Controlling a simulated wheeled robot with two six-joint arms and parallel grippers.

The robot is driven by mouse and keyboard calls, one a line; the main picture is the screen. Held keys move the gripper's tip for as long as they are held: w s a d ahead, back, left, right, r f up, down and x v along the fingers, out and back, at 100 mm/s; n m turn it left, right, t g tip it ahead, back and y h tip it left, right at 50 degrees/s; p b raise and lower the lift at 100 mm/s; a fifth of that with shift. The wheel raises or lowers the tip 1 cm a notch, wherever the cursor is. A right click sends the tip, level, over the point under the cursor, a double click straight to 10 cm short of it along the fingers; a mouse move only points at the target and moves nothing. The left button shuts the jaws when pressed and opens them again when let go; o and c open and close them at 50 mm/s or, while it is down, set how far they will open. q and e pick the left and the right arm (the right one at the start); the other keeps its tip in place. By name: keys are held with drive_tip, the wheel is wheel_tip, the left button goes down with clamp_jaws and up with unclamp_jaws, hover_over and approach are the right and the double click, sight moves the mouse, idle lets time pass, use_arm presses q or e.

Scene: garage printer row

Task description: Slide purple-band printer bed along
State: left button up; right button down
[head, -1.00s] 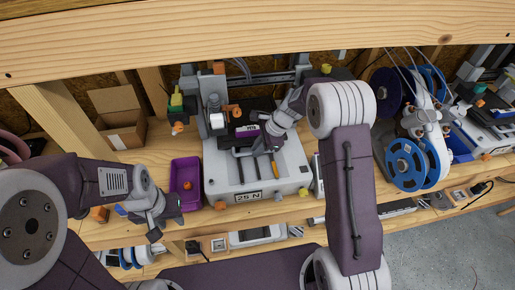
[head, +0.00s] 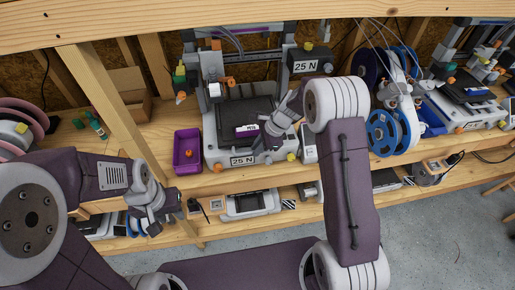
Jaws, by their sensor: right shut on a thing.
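The printer (head: 210,143) in the middle of the bench has a grey base, a purple band (head: 240,28) on its top bar and a 25 N label on its front. Its dark bed (head: 240,108) carries a purple-and-white tag (head: 246,131) at the front edge. My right gripper (head: 264,145) is shut at the bed's front edge, just right of the tag; its own wrist partly hides the fingertips. My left gripper (head: 158,218) hangs in front of the bench edge, left of the printer and apart from it; its fingers are too unclear to read.
A purple bin (head: 187,150) with a small orange item stands left of the printer. Blue spools (head: 383,132) and another printer (head: 465,100) stand to the right. A wooden post (head: 105,85) rises on the left, and a beam crosses above. A lower shelf holds several items.

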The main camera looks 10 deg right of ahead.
drive_tip(key=shift+w, duration=0.25)
drive_tip(key=c, duration=1.4)
unclamp_jaws()
drive_tip(key=shift+c, duration=0.2)
drive_tip(key=shift+s, duration=0.1)
drive_tip(key=shift+r, duration=0.15)
drive_tip(key=v, duration=0.9)
